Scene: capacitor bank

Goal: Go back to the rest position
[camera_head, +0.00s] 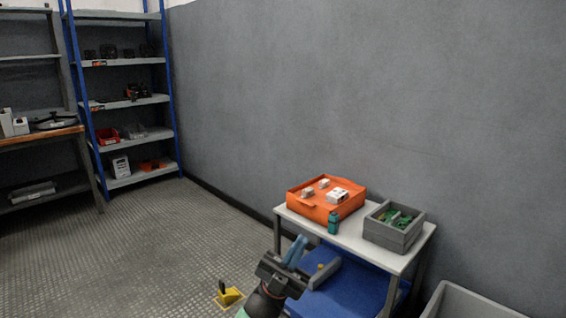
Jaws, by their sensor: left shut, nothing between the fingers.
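My left gripper (296,252) is low in the middle of the picture, in front of the small white table (352,236). Its blue fingers are together and nothing shows between them. The gripper appears apart from the things on the table, though its depth is hard to judge. My right gripper is not in view.
A grey bin (468,303) stands right. Open floor (130,250) lies left, before blue-framed shelves (125,62).

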